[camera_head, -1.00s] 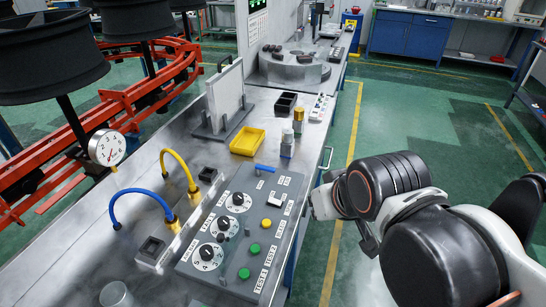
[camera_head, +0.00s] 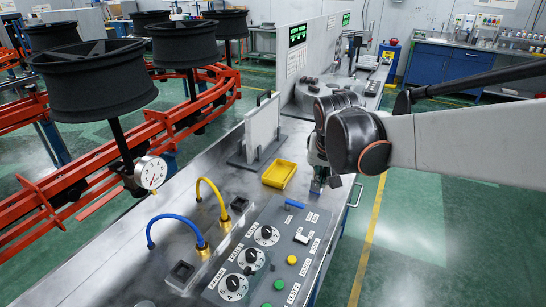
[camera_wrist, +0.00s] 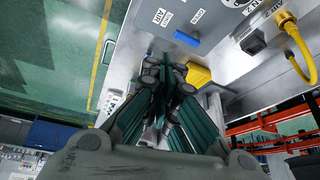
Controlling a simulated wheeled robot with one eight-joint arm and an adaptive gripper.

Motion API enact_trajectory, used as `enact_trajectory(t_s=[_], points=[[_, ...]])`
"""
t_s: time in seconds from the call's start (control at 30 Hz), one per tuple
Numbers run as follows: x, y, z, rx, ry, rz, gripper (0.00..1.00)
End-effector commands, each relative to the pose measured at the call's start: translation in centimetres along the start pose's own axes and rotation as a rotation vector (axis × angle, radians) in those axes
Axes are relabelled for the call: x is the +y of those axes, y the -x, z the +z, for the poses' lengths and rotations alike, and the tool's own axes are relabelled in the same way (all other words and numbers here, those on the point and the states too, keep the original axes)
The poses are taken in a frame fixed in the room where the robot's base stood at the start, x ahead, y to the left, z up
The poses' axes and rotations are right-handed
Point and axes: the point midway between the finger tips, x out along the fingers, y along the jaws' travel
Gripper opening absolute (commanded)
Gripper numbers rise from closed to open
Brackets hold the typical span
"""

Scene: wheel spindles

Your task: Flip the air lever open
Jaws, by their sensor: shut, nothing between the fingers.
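The blue air lever (camera_head: 294,204) lies flat at the far edge of the grey control panel (camera_head: 262,222). In the wrist view the blue lever (camera_wrist: 187,39) shows beside the AIR label, ahead of the fingertips. My gripper (camera_head: 318,182) is over the bench, beyond and right of the lever in the head view, and apart from it. In the wrist view my gripper (camera_wrist: 165,66) has its dark fingers together with nothing held. My wrist hides part of the gripper in the head view.
A yellow tray (camera_head: 279,174) sits left of my gripper. A white upright board (camera_head: 264,124) stands behind it. Yellow (camera_head: 211,193) and blue (camera_head: 168,218) hoses arch up left of the panel. Knobs and coloured buttons crowd the panel. Green floor is open right of the bench.

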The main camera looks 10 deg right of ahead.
Motion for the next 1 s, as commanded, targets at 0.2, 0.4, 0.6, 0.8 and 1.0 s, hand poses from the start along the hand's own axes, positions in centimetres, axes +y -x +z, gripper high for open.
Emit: enact_trajectory(t_s=[0.2,0.4,0.6,0.8,1.0], points=[[-1.9,-3.9,-3.9,-0.035,-0.078,0.045,0.00],[-3.3,-8.1,-6.3,-0.060,-0.149,0.087,0.00],[-4.2,-11.4,-7.5,-0.076,-0.201,0.119,0.00],[-4.5,-12.9,-7.8,-0.082,-0.222,0.134,0.00],[-4.5,-13.0,-7.8,-0.082,-0.224,0.135,0.00]])
